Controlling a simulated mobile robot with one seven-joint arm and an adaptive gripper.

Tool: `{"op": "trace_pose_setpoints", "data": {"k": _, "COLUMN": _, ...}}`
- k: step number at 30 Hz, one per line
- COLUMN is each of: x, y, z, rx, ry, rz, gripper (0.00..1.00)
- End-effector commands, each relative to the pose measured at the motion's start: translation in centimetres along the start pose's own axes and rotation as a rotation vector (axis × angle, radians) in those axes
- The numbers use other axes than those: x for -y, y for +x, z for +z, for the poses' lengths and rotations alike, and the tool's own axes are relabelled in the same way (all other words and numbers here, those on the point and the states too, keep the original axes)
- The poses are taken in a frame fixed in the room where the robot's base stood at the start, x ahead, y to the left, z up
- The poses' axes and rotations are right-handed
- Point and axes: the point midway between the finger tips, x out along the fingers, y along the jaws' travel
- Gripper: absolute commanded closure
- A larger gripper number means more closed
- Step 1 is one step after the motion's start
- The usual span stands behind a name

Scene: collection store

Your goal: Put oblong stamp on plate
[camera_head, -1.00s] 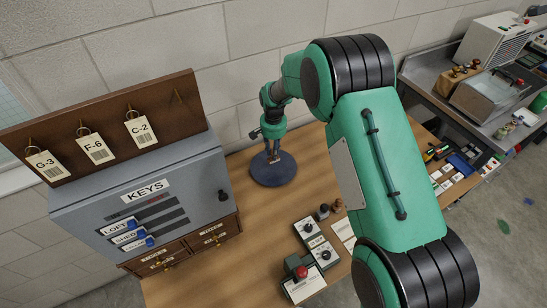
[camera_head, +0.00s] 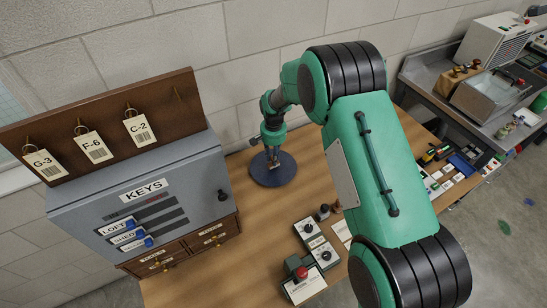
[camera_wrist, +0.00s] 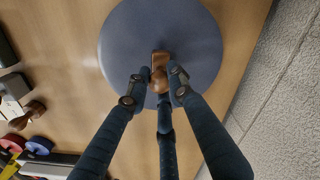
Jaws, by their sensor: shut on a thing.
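The plate is a round dark blue disc (camera_head: 284,174) on the wooden table near the wall. In the wrist view the plate (camera_wrist: 122,38) fills the top middle. My gripper (camera_head: 272,158) points down over the plate. In the wrist view my gripper's fingers (camera_wrist: 160,90) are closed around a small brown wooden stamp (camera_wrist: 160,62). The stamp is over the plate. I cannot tell whether its underside touches the plate. Its lower end is partly hidden by the fingers.
A grey key cabinet (camera_head: 150,190) with hanging tags stands left of the plate. Small devices, one with a red knob (camera_head: 300,272), and another wooden-handled stamp (camera_head: 336,206) are on the table to the right. The wall is close behind the plate.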

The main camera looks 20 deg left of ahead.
Motion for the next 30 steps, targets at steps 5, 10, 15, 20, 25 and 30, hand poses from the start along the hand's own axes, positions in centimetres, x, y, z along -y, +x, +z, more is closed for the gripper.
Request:
{"op": "trace_pose_setpoints", "data": {"k": 5, "x": 0.0, "y": 0.3, "z": 0.0, "rx": 0.000, "ry": 0.000, "rz": 0.000, "gripper": 0.67}}
{"op": "trace_pose_setpoints", "data": {"k": 10, "x": 0.0, "y": 0.3, "z": 0.0, "rx": 0.000, "ry": 0.000, "rz": 0.000, "gripper": 0.60}}
{"op": "trace_pose_setpoints", "data": {"k": 15, "x": 0.0, "y": 0.2, "z": 0.0, "rx": 0.000, "ry": 0.000, "rz": 0.000, "gripper": 0.60}}
{"op": "trace_pose_setpoints", "data": {"k": 20, "x": 0.0, "y": -0.3, "z": 0.0, "rx": 0.000, "ry": 0.000, "rz": 0.000, "gripper": 0.60}}
{"op": "trace_pose_setpoints", "data": {"k": 25, "x": 0.0, "y": -1.9, "z": 0.0, "rx": -0.001, "ry": 0.000, "rz": -0.001, "gripper": 0.60}}
{"op": "trace_pose_setpoints", "data": {"k": 30, "x": 0.0, "y": -4.3, "z": -0.1, "rx": -0.002, "ry": 0.000, "rz": -0.001, "gripper": 0.60}}
